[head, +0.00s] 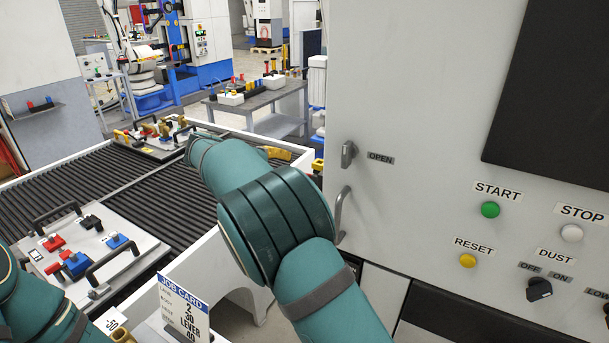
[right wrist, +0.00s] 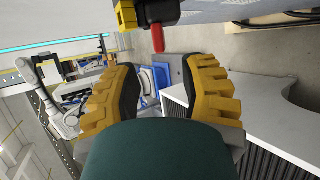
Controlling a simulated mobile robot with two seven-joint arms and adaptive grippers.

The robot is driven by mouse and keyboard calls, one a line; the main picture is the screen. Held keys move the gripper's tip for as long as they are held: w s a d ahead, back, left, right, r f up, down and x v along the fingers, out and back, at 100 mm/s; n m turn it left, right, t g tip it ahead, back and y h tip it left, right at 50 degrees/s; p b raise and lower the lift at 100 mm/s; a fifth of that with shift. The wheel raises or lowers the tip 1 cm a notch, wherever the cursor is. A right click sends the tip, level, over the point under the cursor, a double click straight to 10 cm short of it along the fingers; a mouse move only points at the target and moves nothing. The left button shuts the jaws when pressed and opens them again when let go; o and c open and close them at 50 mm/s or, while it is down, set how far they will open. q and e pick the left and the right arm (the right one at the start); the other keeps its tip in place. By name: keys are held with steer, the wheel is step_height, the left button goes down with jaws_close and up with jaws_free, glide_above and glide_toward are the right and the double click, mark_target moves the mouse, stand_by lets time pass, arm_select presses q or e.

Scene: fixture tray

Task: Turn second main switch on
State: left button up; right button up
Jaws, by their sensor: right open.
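In the right wrist view, a yellow and black switch housing (right wrist: 146,13) with a red handle (right wrist: 157,38) shows at the top edge, partly cut off. The red handle points down between and beyond the fingertips of my right gripper (right wrist: 160,78). The yellow-padded fingers are wide apart with nothing between them, and they look clear of the handle. In the head view my right arm reaches past the left side of the grey machine, and a yellow finger (head: 280,153) shows behind it. Whether the switch is the second main switch cannot be told.
The machine front (head: 400,120) carries an OPEN latch (head: 348,154), a START button (head: 490,210), a STOP button (head: 571,233) and a DUST knob (head: 540,289). Left are a roller conveyor (head: 110,185) and a fixture tray (head: 140,246). A job card (head: 186,312) stands in front.

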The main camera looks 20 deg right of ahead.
steer(key=x, duration=0.8)
steer(key=shift+d+f, duration=0.15)
steer(key=shift+c, duration=0.4)
jaws_close()
